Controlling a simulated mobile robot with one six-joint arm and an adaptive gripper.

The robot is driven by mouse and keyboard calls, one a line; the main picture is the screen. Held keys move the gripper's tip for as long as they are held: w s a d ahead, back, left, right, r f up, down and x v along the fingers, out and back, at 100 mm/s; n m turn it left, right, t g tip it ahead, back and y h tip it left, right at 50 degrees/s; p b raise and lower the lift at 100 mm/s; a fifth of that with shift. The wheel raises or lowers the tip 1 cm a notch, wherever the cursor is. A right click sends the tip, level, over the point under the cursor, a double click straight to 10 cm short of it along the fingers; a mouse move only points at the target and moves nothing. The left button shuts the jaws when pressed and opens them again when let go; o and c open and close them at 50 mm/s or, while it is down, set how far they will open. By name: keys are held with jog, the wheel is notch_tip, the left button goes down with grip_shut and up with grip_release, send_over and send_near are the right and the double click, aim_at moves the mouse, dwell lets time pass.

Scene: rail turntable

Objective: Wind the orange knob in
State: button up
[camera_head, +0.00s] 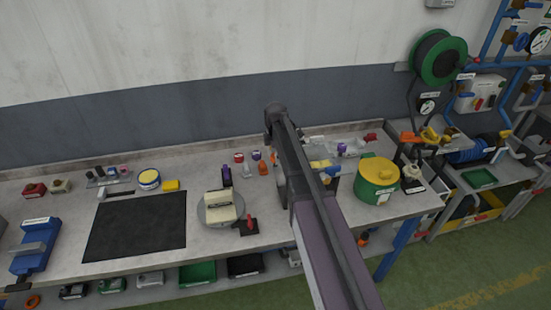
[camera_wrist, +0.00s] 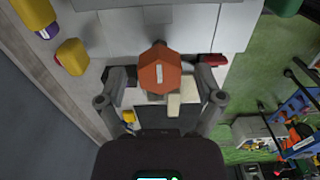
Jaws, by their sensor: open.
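The orange knob (camera_wrist: 160,72) shows in the wrist view as a many-sided orange piece with a small pale mark on its face. My gripper (camera_wrist: 162,78) is open, with one dark finger on each side of the knob. A gap shows between the knob and each finger, and I see no contact. How deep the fingers reach along the knob is hard to tell. In the head view my arm covers the middle right of the bench, and I cannot make out the knob or the fingertips there.
In the head view, a green drum with a yellow lid (camera_head: 377,181) stands right of my arm. A round turntable with a pale block (camera_head: 220,204) and a black mat (camera_head: 137,227) lie to the left. Small bottles stand near the wall. A red-handled part (camera_wrist: 207,59) lies near the right finger.

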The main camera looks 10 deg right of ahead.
dwell(0.3)
jog(key=c, duration=1.1)
jog(key=shift+c, duration=0.2)
